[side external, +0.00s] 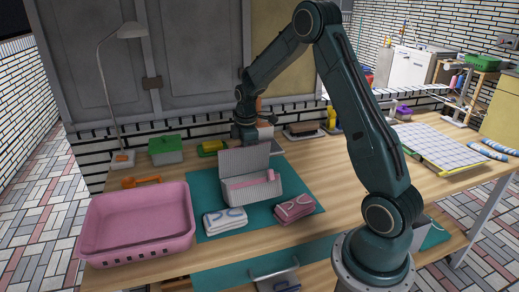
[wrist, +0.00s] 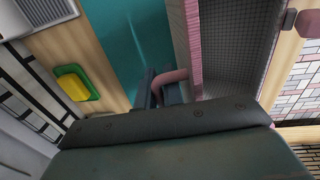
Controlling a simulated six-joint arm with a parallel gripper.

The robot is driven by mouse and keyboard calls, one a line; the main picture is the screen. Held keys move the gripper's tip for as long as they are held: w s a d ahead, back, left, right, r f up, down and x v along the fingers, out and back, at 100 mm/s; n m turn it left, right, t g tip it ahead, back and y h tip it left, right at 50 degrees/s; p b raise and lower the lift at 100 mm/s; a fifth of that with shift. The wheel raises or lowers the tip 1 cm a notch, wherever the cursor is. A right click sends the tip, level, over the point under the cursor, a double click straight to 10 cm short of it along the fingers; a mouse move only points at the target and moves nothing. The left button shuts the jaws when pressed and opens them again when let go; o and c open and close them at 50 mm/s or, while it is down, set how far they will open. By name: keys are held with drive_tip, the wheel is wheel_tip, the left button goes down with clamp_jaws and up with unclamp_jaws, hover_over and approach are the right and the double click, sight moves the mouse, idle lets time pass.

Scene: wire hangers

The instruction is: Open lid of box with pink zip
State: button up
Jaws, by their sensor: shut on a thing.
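The light grey box (side external: 262,192) stands on a teal mat in the side view, with pink (side external: 270,176) showing at its opening. Its grey lid (side external: 245,160) stands raised at the back. In the wrist view, the pink edge (wrist: 190,40) of a grey panel (wrist: 235,45) runs beside my fingers. A pink loop (wrist: 172,77) joins that edge and passes between the fingers. My gripper (wrist: 158,92) is shut on this loop. In the side view my gripper (side external: 246,140) is behind the raised lid, and its fingertips are hidden.
Two folded cloths, white and blue (side external: 225,219) and pink (side external: 295,207), lie before the box. A pink basket (side external: 137,225) stands left. Bare teal mat (side external: 205,190) lies left of the box.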

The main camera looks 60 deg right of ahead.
drive_tip(key=w+d+g+y, duration=0.2)
drive_tip(key=w+d, duration=0.7)
drive_tip(key=shift+r, duration=0.3)
idle(1.5)
drive_tip(key=shift+w, duration=0.15)
drive_tip(key=o, duration=0.6)
